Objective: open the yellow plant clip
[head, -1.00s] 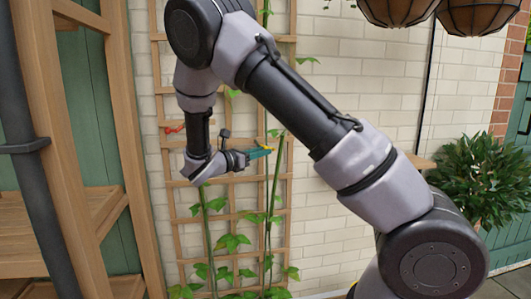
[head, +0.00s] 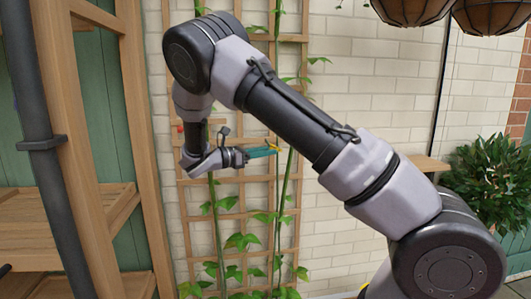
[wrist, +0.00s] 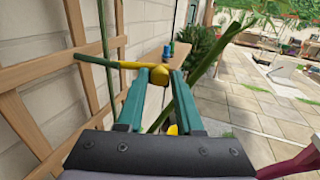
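The yellow plant clip (wrist: 122,65) is at the trellis plants in the wrist view. It shows as a thin bar running left across a green stem, with a rounded end between my fingertips. In the head view the clip (head: 274,146) is a small yellow spot at the tip of my gripper (head: 263,151). In the wrist view the teal fingers of my gripper (wrist: 160,76) stand apart, one on each side of the clip's rounded end. They look close to it or touching; whether they press on it I cannot tell. The clip's far side is hidden.
The wooden trellis (head: 303,200) stands against a pale brick wall with climbing stems and leaves. A red item (head: 180,128) is partly hidden behind my arm. A wooden shelf (head: 70,225) is at left. Hanging baskets (head: 412,8) and a bush (head: 490,175) are at right.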

